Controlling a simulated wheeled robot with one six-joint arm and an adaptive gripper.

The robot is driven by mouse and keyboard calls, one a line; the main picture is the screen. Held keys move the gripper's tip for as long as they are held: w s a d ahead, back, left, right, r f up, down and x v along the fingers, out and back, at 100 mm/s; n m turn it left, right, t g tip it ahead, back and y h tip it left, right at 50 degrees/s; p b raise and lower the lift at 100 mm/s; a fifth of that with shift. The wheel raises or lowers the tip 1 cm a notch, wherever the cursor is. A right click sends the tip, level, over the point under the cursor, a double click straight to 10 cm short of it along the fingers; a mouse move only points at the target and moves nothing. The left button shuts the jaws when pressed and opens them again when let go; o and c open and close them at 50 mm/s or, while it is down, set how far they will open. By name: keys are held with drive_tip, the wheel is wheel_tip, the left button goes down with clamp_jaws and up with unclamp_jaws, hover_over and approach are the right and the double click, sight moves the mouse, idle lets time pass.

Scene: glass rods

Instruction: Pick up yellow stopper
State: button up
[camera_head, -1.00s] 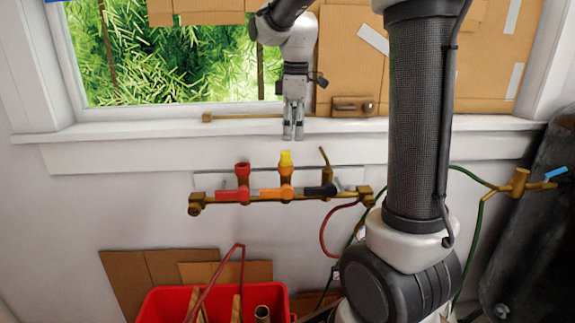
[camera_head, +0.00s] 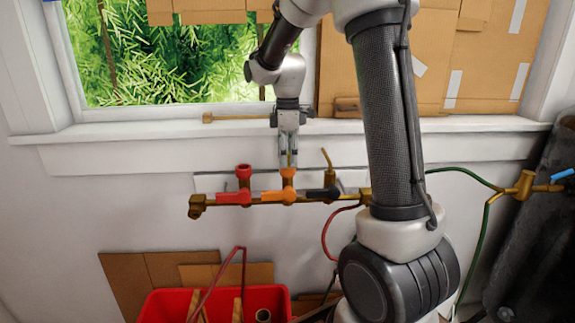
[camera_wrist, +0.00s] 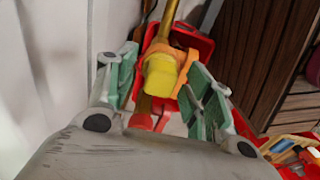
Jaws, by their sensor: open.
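The yellow stopper (camera_wrist: 160,77) shows in the wrist view between the two green-padded fingers of my open gripper (camera_wrist: 163,88), with a gap on each side. It sits on the orange valve fitting (camera_head: 288,178) in the middle of the brass manifold (camera_head: 262,198); the orange part (camera_wrist: 180,55) also shows in the wrist view. In the head view my gripper (camera_head: 288,161) points down over the orange fitting, and its fingers hide the stopper almost wholly. I cannot tell whether either finger touches it.
A red valve (camera_head: 236,196) stands left of the orange one and a black handle (camera_head: 322,193) right of it. A thin brass stem (camera_head: 327,160) rises on the right. The window sill (camera_head: 160,130) is behind, and a red bin (camera_head: 265,298) is below.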

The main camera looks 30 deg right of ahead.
drive_tip(key=c, duration=1.1)
drive_tip(key=shift+r, duration=0.15)
